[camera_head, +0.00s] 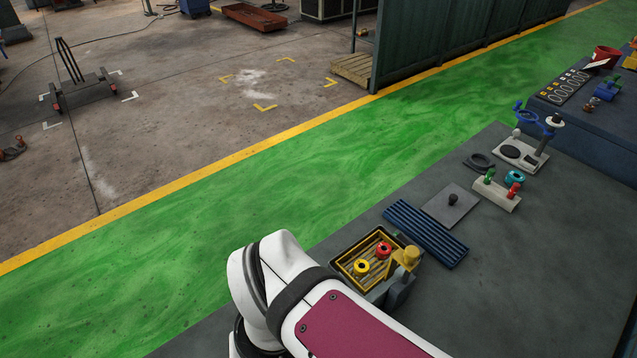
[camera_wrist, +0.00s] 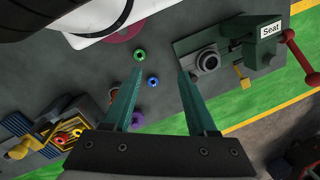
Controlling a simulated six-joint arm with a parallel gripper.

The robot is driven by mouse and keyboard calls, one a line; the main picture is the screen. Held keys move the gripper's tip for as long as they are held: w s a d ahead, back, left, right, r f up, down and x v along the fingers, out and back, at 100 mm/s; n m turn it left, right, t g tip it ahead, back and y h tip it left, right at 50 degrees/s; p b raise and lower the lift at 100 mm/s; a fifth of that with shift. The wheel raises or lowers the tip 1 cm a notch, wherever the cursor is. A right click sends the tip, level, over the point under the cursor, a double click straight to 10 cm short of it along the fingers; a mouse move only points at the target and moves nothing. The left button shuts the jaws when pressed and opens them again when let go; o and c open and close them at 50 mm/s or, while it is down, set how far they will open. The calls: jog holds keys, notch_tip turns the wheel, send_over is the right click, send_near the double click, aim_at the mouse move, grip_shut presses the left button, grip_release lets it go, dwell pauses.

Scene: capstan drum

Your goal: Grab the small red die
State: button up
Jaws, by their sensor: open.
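A small red ring-like die (camera_head: 383,249) lies in an open dark tray with a yellow inside (camera_head: 343,266), beside a yellow die (camera_head: 361,266). In the wrist view, small red (camera_wrist: 77,132) and yellow (camera_wrist: 60,138) pieces show in a yellow-lined tray at the left. My gripper (camera_wrist: 159,72) is open and empty, its two green fingers spread. The tray is well to the left of the fingers there. The gripper is out of sight in the head view, where only my white arm shows next to the tray.
Green (camera_wrist: 139,54), blue (camera_wrist: 153,82) and purple (camera_wrist: 138,118) rings lie loose around the left finger in the wrist view. A fixture with a "Seat" sign (camera_wrist: 271,30) stands at the right. A ribbed blue mat (camera_head: 425,233) lies by the tray.

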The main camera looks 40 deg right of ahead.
jog(key=d+f+n+g+h, duration=0.3)
jog(key=d+n+g+h, duration=0.15)
jog(key=d, duration=0.35)
jog(key=n+t+h, duration=0.3)
jog(key=n+h, duration=0.8)
jog(key=n, duration=0.6)
send_near(378, 252)
jog(key=x, duration=0.3)
jog(key=shift+s+f+n, duration=0.15)
jog(key=shift+s+n, duration=0.05)
jog(key=shift+n, duration=0.05)
jog(key=shift+y, duration=0.25)
jog(key=x, duration=0.6)
jog(key=shift+w+d, duration=0.15)
jog(key=shift+d, duration=0.05)
jog(key=shift+r, duration=0.25)
grip_shut()
